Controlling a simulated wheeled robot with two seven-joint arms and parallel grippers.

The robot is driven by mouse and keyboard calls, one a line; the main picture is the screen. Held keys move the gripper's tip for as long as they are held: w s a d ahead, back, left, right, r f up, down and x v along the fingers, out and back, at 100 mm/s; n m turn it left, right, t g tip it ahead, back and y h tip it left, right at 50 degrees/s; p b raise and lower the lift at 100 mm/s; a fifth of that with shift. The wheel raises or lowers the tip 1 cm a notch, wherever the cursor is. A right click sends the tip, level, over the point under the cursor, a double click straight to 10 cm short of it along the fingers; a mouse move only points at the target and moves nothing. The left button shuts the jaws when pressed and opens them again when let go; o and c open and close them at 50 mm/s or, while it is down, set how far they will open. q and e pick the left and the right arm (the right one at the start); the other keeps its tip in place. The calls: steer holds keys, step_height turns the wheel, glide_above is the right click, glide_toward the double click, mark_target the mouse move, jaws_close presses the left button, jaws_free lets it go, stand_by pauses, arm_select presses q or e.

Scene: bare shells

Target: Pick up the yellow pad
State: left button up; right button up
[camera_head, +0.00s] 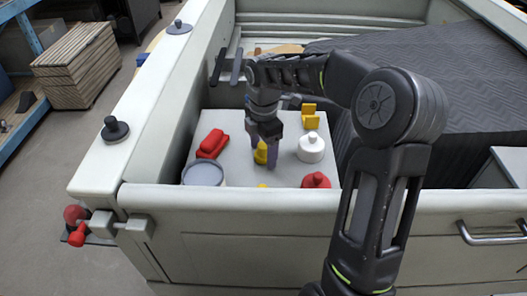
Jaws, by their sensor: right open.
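My right gripper (263,158) points down over a light grey tabletop, with its two purple-grey fingers apart. A small yellow object (261,153) shows between and just behind the fingers, partly hidden by them; I cannot tell whether they touch it. Another yellow piece (309,117), with a stepped, chair-like shape, stands farther back to the right. A bit of yellow (262,186) shows at the near edge. I cannot tell for sure which of these is the yellow pad. My left gripper is not in view.
A red object (212,144) and a grey round container (204,173) are left of my right gripper. A white lidded pot (311,148) and a red knobbed piece (316,180) are to its right. Pale walls (300,200) enclose the surface.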

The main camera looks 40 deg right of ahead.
mark_target(263, 145)
steer(key=shift+c, duration=0.2)
stand_by(0.3)
jaws_close()
step_height(263, 145, up, 10)
steer(key=shift+r+b, duration=0.1)
steer(key=shift+b, duration=0.25)
stand_by(0.7)
stand_by(0.4)
steer(key=c, duration=0.7)
jaws_free()
steer(key=c, duration=0.6)
